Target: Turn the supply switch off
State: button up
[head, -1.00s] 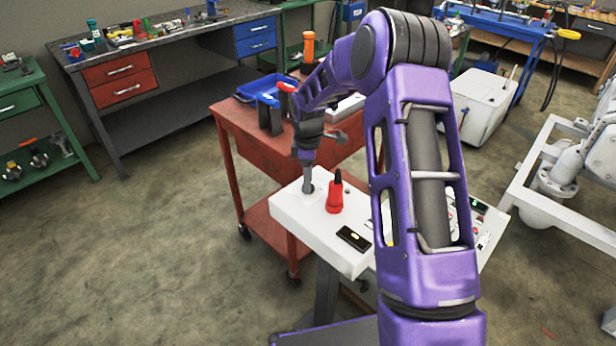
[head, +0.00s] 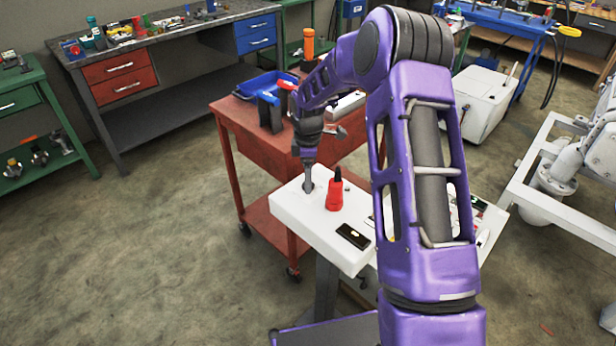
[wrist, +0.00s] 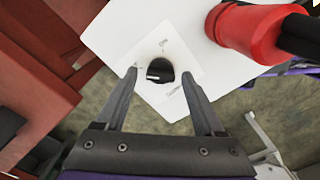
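A round black knob (wrist: 160,68) sits on a pale square plate with small printed marks on the white bench top, in the wrist view. I take it to be the supply switch; the marks are too small to read. My gripper (wrist: 160,76) is open, with one finger on each side of the knob. I cannot tell whether the fingers touch it. In the head view my gripper (head: 308,188) points straight down at the left end of the white bench top (head: 300,218), and the knob is hidden behind it.
A red bottle-shaped object with a black tip (head: 335,190) stands close to the right of my gripper. A black rectangular part (head: 352,236) lies nearer the front. A red cart (head: 255,145) with a blue bin stands behind. Open floor lies to the left.

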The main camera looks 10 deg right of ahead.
jog(key=shift+r, duration=0.1)
notch_tip(320, 180, up, 17)
jog(key=p, duration=0.1)
dwell(0.6)
jog(key=shift+r, duration=0.1)
